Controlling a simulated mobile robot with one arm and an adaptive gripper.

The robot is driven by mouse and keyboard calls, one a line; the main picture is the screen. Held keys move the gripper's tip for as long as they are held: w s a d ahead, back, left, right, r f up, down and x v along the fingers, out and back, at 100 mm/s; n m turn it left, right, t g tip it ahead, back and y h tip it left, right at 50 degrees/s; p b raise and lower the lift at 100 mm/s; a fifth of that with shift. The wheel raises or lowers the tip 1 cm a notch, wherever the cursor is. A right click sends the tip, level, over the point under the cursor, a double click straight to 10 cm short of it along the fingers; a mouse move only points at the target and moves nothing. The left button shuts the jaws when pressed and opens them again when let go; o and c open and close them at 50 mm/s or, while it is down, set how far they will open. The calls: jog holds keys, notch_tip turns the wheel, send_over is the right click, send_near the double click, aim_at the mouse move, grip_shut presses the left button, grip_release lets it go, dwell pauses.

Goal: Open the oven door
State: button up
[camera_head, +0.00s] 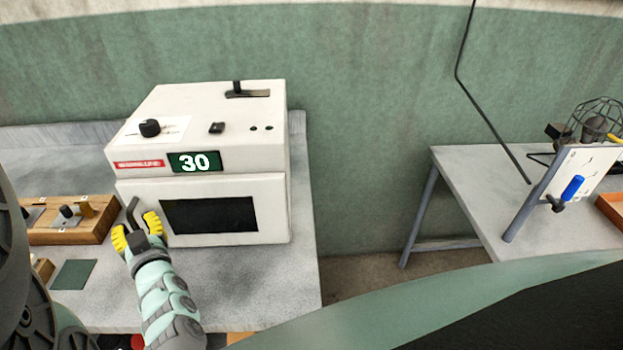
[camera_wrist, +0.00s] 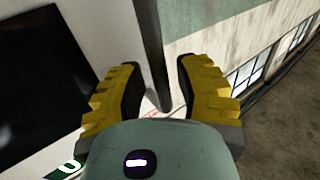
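The oven (camera_head: 215,130) is a white box on the left table, with a green display reading 30. Its white door (camera_head: 272,210), with a dark window, covers the lower front and appears shut. A dark bar handle (camera_head: 131,208) stands at the door's left edge. My gripper (camera_head: 137,230) is at this handle, its yellow fingers spread to either side. In the wrist view, the handle bar (camera_wrist: 149,50) runs between the two open fingers (camera_wrist: 158,80), with a gap visible on each side. The handle's lower end is partly hidden by my gripper in the head view.
A wooden block holder (camera_head: 70,232) and a dark green pad (camera_head: 74,274) lie left of my gripper on the table (camera_head: 270,290). A second table (camera_head: 480,180) stands at the right with a tilted white board (camera_head: 585,165). Floor shows between the tables.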

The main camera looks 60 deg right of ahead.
grip_shut()
dwell(0.3)
